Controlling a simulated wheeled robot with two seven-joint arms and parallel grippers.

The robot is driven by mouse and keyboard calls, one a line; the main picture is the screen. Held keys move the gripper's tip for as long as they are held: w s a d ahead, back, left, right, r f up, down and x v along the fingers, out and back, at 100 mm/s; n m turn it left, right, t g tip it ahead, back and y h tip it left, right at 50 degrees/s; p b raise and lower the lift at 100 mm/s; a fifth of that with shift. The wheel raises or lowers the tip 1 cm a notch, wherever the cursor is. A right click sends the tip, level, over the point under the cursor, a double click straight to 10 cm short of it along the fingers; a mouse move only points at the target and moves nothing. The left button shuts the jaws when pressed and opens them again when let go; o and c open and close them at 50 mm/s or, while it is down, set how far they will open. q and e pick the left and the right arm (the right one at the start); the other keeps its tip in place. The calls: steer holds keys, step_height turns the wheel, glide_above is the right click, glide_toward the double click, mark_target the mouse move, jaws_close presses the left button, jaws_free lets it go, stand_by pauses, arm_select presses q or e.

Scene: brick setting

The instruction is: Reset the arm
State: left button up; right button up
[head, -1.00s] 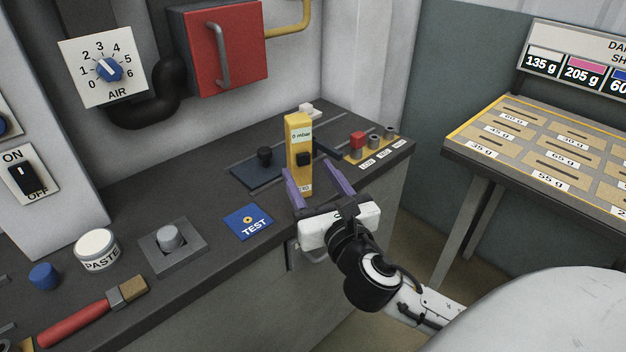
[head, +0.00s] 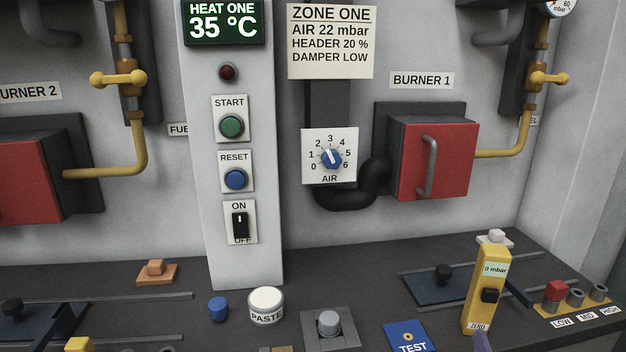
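Of my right gripper, only one purple fingertip (head: 481,343) shows, at the bottom edge of the head view. It is just below the foot of the yellow meter (head: 487,285), which stands upright on the dark counter and reads 0 mbar. The rest of this gripper and its arm are below the picture, so its opening is hidden. I see nothing between the meter and the fingertip that shows a grip. My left gripper is not in view.
The dark counter (head: 385,285) carries a white PASTE jar (head: 266,305), a blue cap (head: 218,309), a grey knob block (head: 328,323) and a blue TEST plate (head: 409,338). A control column (head: 242,270) rises behind. A red burner box (head: 445,160) is on the wall.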

steer(key=s+a+f+m+g+y, duration=0.3)
steer(key=s+a+f+m+g, duration=0.25)
steer(key=s+f+m, duration=0.4)
steer(key=s+a+f+m+g+y, duration=0.3)
steer(key=s+a+f+m+g, duration=0.3)
steer(key=s+m, duration=0.65)
steer(key=w+a+f+t+y, duration=0.1)
steer(key=w+a+f+t, duration=0.1)
steer(key=f, duration=0.4)
steer(key=w+a+f+m+t+y, duration=0.1)
steer(key=w+a+f+t, duration=0.1)
steer(key=f, duration=0.4)
steer(key=shift+w+a+f+t, duration=0.35)
steer(key=shift+w+t, duration=0.4)
steer(key=shift+w, duration=0.4)
